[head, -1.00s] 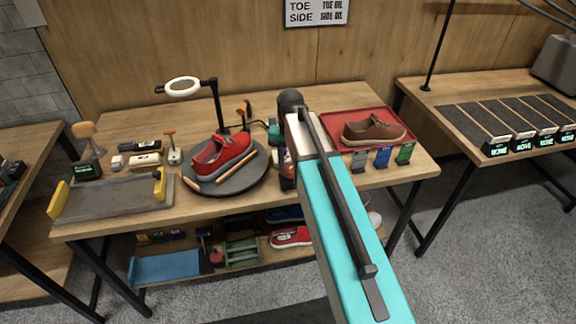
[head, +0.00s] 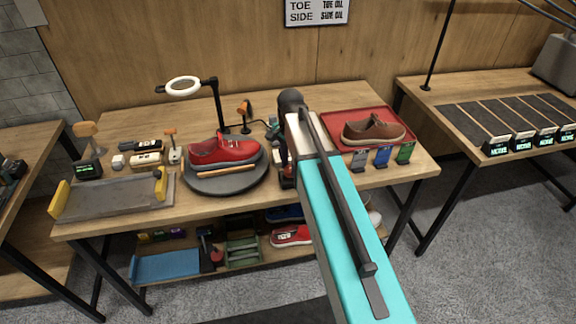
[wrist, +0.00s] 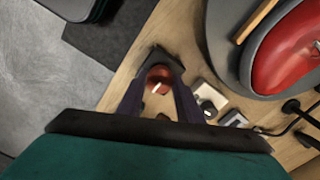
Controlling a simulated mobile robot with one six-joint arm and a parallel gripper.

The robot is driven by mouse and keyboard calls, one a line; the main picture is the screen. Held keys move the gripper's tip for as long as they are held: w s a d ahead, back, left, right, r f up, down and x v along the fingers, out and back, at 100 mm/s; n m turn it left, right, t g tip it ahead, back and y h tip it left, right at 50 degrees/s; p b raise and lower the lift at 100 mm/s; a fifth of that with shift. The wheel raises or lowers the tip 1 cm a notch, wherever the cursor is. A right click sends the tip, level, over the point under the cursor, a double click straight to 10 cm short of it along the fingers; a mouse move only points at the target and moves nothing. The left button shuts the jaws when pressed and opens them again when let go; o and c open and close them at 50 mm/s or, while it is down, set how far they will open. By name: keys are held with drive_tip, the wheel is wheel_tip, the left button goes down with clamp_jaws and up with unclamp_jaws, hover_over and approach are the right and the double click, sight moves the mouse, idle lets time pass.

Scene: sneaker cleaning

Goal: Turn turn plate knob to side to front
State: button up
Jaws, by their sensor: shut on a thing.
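The turn plate (head: 205,187) is a dark grey disc on the workbench. A red sneaker (head: 222,151) lies across it, its long side facing the front edge, and a wooden strip (head: 228,171) runs along that side. In the wrist view the turn plate (wrist: 222,50) and red sneaker (wrist: 285,58) show at the upper right. The turn plate knob (wrist: 158,77), red with a white mark, sits beside the plate, between my fingers. My gripper (wrist: 158,82) is shut on it. In the head view my arm hides most of the knob.
A ring lamp (head: 184,86) stands behind the plate. A red tray (head: 330,126) with a brown shoe (head: 372,131) is right of my arm. The bench's front edge is close to the knob.

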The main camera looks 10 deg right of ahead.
sight(290, 168)
idle(0.3)
drive_tip(key=o, duration=1)
drive_tip(key=shift+o, duration=0.2)
wheel_tip(290, 168, up, 14)
drive_tip(key=b, duration=0.3)
drive_tip(key=shift+f, duration=0.15)
idle(0.4)
